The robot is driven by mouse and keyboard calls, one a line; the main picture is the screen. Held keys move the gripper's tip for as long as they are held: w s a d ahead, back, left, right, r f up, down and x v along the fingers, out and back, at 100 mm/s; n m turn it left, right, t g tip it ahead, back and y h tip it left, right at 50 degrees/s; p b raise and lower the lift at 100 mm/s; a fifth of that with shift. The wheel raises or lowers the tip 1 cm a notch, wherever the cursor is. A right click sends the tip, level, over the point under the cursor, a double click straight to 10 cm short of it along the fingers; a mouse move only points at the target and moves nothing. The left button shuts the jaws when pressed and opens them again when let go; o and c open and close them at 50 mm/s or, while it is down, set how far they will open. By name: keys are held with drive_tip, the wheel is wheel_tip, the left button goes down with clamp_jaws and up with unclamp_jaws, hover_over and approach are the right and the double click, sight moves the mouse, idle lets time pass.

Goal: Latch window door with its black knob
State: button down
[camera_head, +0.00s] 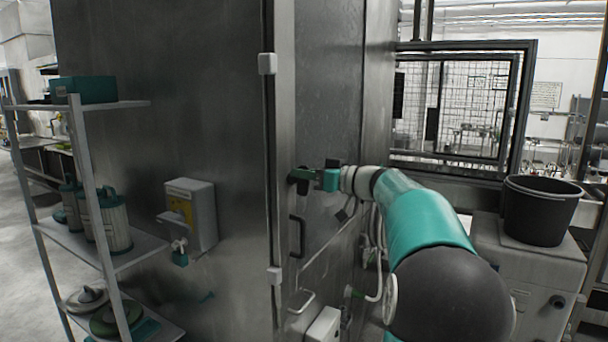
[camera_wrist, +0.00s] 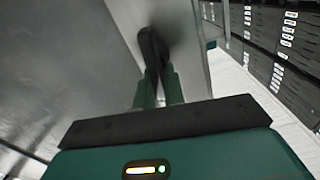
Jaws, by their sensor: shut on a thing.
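The black knob (camera_head: 296,174) sits on the grey metal door panel (camera_head: 325,90) of the tall machine, near its left edge. My gripper (camera_head: 312,179) reaches it from the right, its teal body level with the knob. In the wrist view the black knob (camera_wrist: 152,46) stands between the two teal fingers of my gripper (camera_wrist: 159,84), which are shut on it. The door panel's edge (camera_wrist: 192,45) runs close behind it. The far side of the knob and any latch part behind it are hidden.
A black bar handle (camera_head: 298,236) is below the knob. A black-framed mesh window (camera_head: 457,105) and a black bucket (camera_head: 541,208) on a grey cabinet are to the right. A shelf with canisters (camera_head: 107,222) and a small wall box (camera_head: 191,213) are left.

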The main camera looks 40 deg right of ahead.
drive_tip(key=m, duration=0.4)
drive_tip(key=shift+w+d+f, duration=0.1)
drive_tip(key=shift+w+d, duration=0.05)
drive_tip(key=shift+d, duration=0.15)
drive_tip(key=shift+w+d+f+m, duration=0.15)
drive_tip(key=shift+f+m, duration=0.1)
drive_tip(key=shift+m, duration=1.8)
drive_tip(key=shift+s+d+f+m, duration=0.15)
drive_tip(key=shift+f+m, duration=0.15)
drive_tip(key=shift+m, duration=1.8)
drive_tip(key=shift+w+d+f+m, duration=0.15)
drive_tip(key=shift+f+m, duration=0.1)
drive_tip(key=shift+m, duration=1.8)
drive_tip(key=c, duration=1.5)
unclamp_jaws()
drive_tip(key=v, duration=1.4)
drive_tip(key=shift+a, duration=0.1)
